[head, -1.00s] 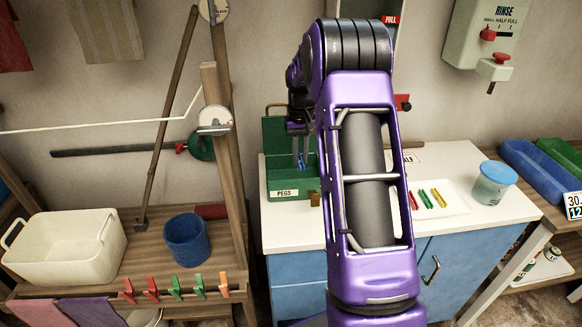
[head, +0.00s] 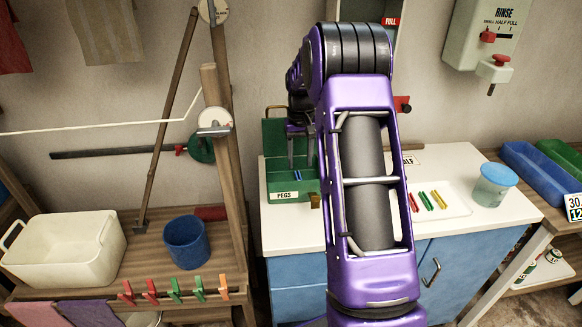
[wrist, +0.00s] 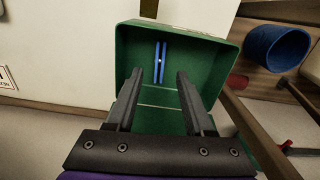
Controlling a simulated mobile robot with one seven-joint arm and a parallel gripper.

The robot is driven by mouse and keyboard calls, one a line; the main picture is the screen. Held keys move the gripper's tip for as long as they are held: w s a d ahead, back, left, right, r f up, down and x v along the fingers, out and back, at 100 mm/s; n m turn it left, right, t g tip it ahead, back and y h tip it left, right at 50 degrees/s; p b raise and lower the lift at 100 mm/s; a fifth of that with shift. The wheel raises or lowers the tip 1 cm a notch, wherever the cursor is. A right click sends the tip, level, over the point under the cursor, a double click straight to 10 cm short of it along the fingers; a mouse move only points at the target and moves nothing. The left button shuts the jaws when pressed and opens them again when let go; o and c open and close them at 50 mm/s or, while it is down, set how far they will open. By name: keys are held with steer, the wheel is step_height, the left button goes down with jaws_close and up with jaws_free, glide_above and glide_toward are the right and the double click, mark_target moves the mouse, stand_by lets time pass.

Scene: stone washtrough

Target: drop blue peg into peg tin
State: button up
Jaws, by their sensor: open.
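The peg tin (head: 309,189) is a green open box labelled PEGS, with its lid raised, on the white counter. In the wrist view the tin (wrist: 215,50) lies beneath my gripper. The blue peg (wrist: 160,62) lies inside it, apart from the walls, and also shows in the head view (head: 298,175). My gripper (wrist: 158,76) is open over the tin, its two fingers apart with nothing held. In the head view my gripper (head: 301,150) is above the tin, partly hidden by my arm.
Red, green and yellow pegs lie on a white tray (head: 455,206) on the counter, right of my arm.

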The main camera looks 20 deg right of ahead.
step_height(320, 180, up, 17)
steer(key=p, duration=0.1)
stand_by(0.5)
